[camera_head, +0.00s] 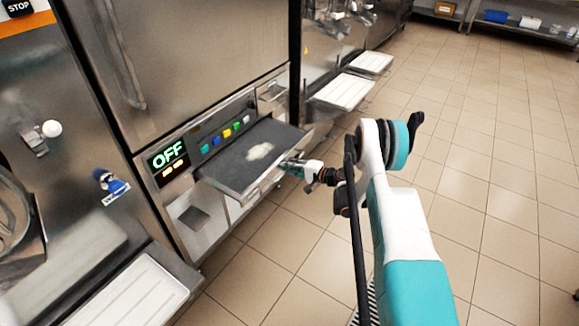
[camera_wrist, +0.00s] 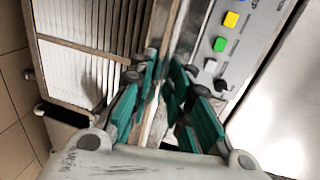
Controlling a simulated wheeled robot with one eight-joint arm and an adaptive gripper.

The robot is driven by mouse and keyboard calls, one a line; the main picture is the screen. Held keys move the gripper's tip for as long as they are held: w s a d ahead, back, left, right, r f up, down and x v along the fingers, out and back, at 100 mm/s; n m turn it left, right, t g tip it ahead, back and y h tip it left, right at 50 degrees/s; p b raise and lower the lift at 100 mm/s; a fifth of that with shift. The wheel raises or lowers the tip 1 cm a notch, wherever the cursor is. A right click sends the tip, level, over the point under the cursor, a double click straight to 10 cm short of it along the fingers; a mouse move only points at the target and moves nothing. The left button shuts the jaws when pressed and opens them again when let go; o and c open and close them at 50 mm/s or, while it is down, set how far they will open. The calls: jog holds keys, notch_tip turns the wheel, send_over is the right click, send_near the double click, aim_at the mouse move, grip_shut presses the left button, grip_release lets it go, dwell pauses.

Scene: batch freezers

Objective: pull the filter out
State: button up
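A flat dark grey slab (camera_head: 245,152) with a metal front lip juts out below the control panel in the head view. A pale patch shows on its top. My gripper (camera_head: 291,166) is at the slab's front right edge. In the wrist view a ribbed pale panel (camera_wrist: 95,62) in a metal frame stands left of my gripper (camera_wrist: 165,75). I cannot tell which of these two is the filter. The green-padded fingers are apart, with a narrow metal strip behind the gap. Whether the pads touch anything is unclear.
The control panel has coloured buttons and a lit OFF display (camera_head: 167,155). A black handle-like part (camera_wrist: 62,115) sits at the ribbed panel's lower edge. White drip trays (camera_head: 343,92) jut from the neighbouring machines. The tiled floor (camera_head: 490,140) at right is clear.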

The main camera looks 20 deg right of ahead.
jog(key=shift+d, duration=0.2)
jog(key=shift+s+d, duration=0.2)
jog(key=shift+s, duration=0.1)
jog(key=v, duration=1.1)
jog(key=shift+s, duration=0.15)
jog(key=shift+r, duration=0.1)
